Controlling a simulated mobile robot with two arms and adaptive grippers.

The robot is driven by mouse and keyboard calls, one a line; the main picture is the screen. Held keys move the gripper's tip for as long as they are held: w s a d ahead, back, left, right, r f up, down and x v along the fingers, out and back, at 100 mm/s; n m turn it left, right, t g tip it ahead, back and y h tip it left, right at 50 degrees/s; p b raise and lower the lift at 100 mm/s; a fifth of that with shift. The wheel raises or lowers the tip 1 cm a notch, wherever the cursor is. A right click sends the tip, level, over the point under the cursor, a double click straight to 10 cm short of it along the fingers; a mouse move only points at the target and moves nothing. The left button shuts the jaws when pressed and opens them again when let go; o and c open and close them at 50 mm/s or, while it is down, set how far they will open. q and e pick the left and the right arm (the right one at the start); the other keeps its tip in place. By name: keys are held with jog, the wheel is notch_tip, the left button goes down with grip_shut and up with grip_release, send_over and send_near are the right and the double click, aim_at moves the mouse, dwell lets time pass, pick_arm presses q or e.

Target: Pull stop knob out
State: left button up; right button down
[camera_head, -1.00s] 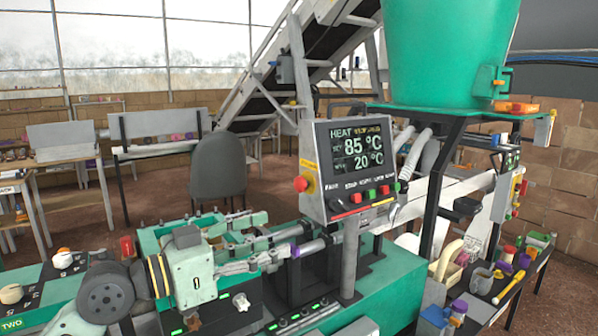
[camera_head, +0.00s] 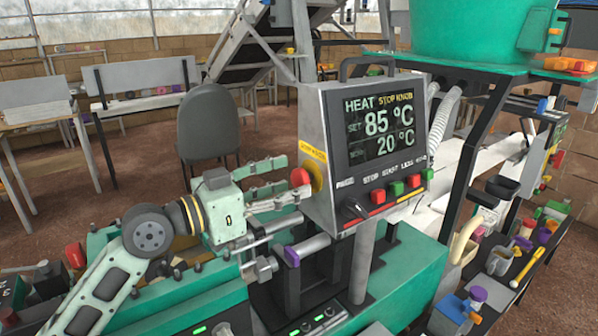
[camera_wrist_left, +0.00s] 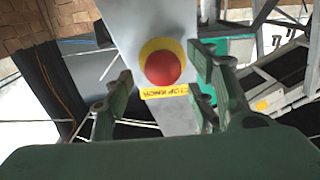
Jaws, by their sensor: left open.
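The red stop knob (camera_head: 300,178) sits on a yellow plate on the left side of the grey control box (camera_head: 316,115). In the left wrist view the knob (camera_wrist_left: 163,68) is round and red, above a yellow label reading STOP KNOB. My left gripper (camera_head: 298,194) is at the knob's side of the box, its fingers pointing right toward it. In the left wrist view its green fingers (camera_wrist_left: 160,88) are spread apart, one on each side of the knob, with visible gaps. Whether the fingertips reach the knob's depth is unclear. My right gripper is not in view.
The box's screen (camera_head: 380,122) reads HEAT, set 85 °C, now 20 °C, with a row of buttons (camera_head: 396,189) below. Green machinery (camera_head: 390,275) lies beneath. A grey chair (camera_head: 208,125) stands behind. A table with loose items (camera_head: 510,260) is at right.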

aim_at(295, 181)
pick_arm(q)
jog(key=x, duration=0.3)
jog(key=shift+w+f+p, duration=0.1)
jog(key=shift+w+p, duration=0.25)
jog(key=shift+p, duration=0.05)
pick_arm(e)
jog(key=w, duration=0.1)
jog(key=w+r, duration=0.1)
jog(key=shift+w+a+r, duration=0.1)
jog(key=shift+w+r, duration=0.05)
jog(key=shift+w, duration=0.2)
pick_arm(q)
jog(key=shift+c, duration=0.4)
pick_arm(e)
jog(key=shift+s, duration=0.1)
pick_arm(q)
jog(key=c, duration=0.6)
grip_shut()
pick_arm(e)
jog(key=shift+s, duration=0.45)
